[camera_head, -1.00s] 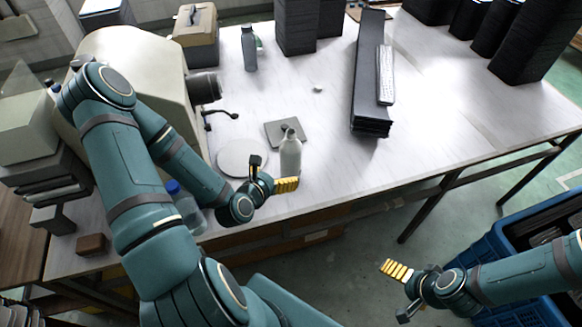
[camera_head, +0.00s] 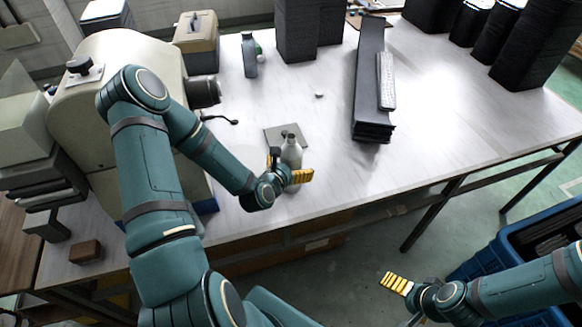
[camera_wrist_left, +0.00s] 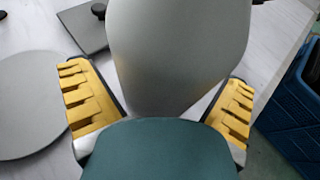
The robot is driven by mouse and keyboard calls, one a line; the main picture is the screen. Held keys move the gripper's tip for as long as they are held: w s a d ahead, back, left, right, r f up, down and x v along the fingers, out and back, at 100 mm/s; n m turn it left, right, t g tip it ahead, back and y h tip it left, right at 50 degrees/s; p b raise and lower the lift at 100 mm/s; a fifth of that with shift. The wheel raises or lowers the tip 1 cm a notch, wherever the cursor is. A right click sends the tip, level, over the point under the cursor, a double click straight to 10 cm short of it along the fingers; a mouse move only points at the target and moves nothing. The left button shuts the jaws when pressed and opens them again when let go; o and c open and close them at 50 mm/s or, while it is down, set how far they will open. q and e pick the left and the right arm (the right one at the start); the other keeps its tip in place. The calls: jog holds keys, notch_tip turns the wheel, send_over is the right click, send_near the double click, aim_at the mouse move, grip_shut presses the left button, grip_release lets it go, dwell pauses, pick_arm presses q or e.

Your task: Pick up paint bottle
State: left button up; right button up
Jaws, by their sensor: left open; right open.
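A pale grey paint bottle (camera_head: 291,152) stands upright near the front edge of the white table (camera_head: 330,170) in the head view. My left gripper (camera_head: 290,167) is open at the bottle, which partly hides behind it. In the left wrist view the bottle (camera_wrist_left: 180,50) fills the space between the two yellow-padded fingers (camera_wrist_left: 160,105), with a gap visible beside the fingers. My right gripper (camera_head: 402,300) is open and empty, off the table at the lower right.
A grey square plate (camera_head: 275,136) lies behind the bottle. A long dark stack (camera_head: 368,80) lies to the right. A beige machine (camera_head: 110,70) stands left. A blue crate (camera_head: 490,262) is on the floor at right.

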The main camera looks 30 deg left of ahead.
pick_arm(q)
jog(key=shift+c, duration=0.3)
jog(key=c, duration=1.3)
jog(key=shift+r, duration=0.25)
